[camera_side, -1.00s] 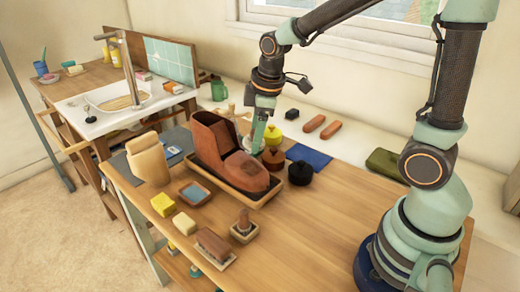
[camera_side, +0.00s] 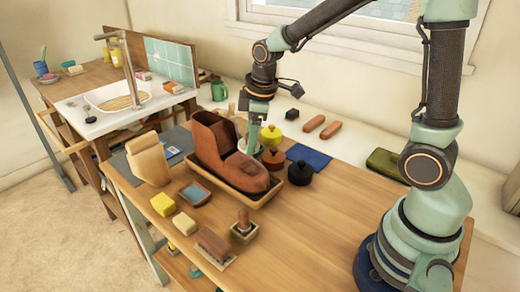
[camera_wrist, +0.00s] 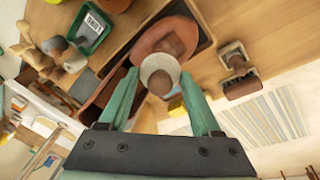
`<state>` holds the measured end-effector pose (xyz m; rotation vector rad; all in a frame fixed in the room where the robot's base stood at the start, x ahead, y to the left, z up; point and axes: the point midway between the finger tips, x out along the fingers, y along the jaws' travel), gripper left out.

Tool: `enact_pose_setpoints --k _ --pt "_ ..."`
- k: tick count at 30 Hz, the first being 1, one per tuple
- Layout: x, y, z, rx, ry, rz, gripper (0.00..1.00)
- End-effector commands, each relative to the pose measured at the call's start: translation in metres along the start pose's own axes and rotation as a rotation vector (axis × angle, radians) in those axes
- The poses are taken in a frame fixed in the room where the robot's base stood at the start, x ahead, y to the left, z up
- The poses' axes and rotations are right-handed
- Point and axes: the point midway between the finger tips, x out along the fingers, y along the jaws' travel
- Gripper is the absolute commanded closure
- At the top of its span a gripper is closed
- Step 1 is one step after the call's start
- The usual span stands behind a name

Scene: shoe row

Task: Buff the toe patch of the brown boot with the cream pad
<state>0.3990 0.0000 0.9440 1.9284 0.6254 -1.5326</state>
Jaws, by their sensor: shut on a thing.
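The brown boot (camera_side: 238,165) stands in a shallow dark-lined tray, its toe towards the front right. In the wrist view its toe (camera_wrist: 160,38) shows beyond my fingertips. I cannot clearly make out the toe patch. My gripper (camera_side: 252,148) points down at the far side of the boot, near the instep. In the wrist view my gripper (camera_wrist: 160,78) is shut on a round cream pad (camera_wrist: 149,68) with a brown middle. The pad overlaps the boot in that view; I cannot tell whether they touch. In the side view it is mostly hidden.
Brushes (camera_side: 213,246), a yellow sponge (camera_side: 163,204) and a small blue-filled tray (camera_side: 194,194) lie in front of the boot. The table's right front is clear.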

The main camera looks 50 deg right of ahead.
Motion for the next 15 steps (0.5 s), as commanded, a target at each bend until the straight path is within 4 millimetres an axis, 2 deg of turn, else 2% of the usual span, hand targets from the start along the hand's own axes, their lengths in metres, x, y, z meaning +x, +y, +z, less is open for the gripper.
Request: enact_pose_setpoints --k 11,15 --pt "0.045 -0.001 0.001 0.000 -0.003 -0.003 1.00" --pt "0.045 -0.011 0.011 0.000 0.001 0.001 1.00"
